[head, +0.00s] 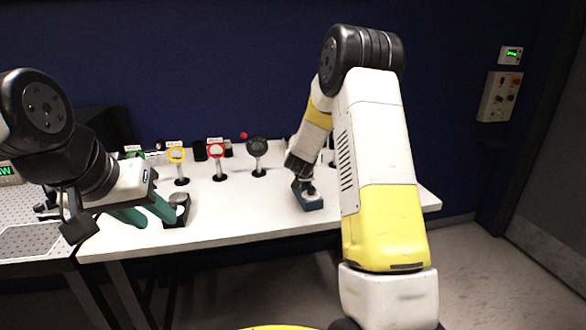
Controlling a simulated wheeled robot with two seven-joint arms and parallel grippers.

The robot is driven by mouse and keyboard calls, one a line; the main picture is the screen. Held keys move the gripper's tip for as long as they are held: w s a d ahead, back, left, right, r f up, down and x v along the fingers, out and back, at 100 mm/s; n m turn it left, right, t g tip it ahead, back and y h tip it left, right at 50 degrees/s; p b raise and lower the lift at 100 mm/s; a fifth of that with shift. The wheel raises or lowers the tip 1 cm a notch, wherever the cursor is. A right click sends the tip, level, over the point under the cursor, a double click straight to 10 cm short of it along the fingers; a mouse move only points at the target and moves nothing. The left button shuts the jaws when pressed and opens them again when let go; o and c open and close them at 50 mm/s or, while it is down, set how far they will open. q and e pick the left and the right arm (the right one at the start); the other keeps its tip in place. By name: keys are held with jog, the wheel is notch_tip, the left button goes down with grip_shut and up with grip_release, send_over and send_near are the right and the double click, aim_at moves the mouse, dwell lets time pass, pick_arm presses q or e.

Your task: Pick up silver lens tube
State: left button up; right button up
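My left gripper (158,216) comes in from the left over the table's front left part. Its two teal fingers are spread apart with nothing visible between them. Just right of the fingertips is a small dark square holder (184,222) with a light, silver-looking round piece (179,199) in it, which may be the silver lens tube. I cannot tell whether the nearer finger touches the holder. A white and yellow arm, seemingly my right one, rises in front and bends down to the table. Its dark end meets a dark teal block (311,203); its jaws cannot be made out.
A perforated plate (35,240) lies at left. The table's middle front is clear.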

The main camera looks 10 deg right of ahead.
jog(key=shift+c, duration=0.2)
jog(key=c, duration=1.5)
jog(key=shift+c, duration=0.8)
jog(key=shift+r, duration=0.1)
